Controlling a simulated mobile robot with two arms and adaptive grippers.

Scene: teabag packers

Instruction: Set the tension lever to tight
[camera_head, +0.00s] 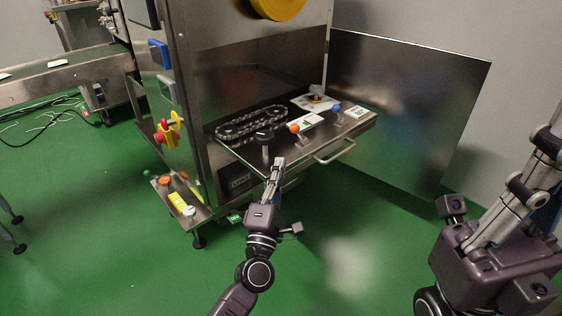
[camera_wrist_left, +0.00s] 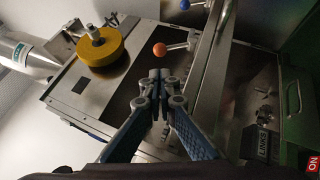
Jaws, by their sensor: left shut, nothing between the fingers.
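Two ball-ended levers stand on the machine's shelf; the small labels are unreadable, so I cannot tell which is the tension lever. One has an orange ball (camera_head: 294,128), also seen in the left wrist view (camera_wrist_left: 159,49). The other has a blue ball (camera_head: 336,107), at the top edge of the left wrist view (camera_wrist_left: 185,4). My left gripper (camera_head: 279,162) is shut and empty at the shelf's front edge, short of the orange ball. Its closed tips show in the left wrist view (camera_wrist_left: 157,76). My right gripper (camera_head: 545,150) is at the right edge; its fingertips are unclear.
A black knob (camera_head: 264,136) stands beside my left fingertips. A chain loop (camera_head: 250,122) lies behind it. The shelf's front has a handle (camera_head: 335,152). An open metal door (camera_head: 410,110) stands at the right. The green floor (camera_head: 350,250) between my arms is clear.

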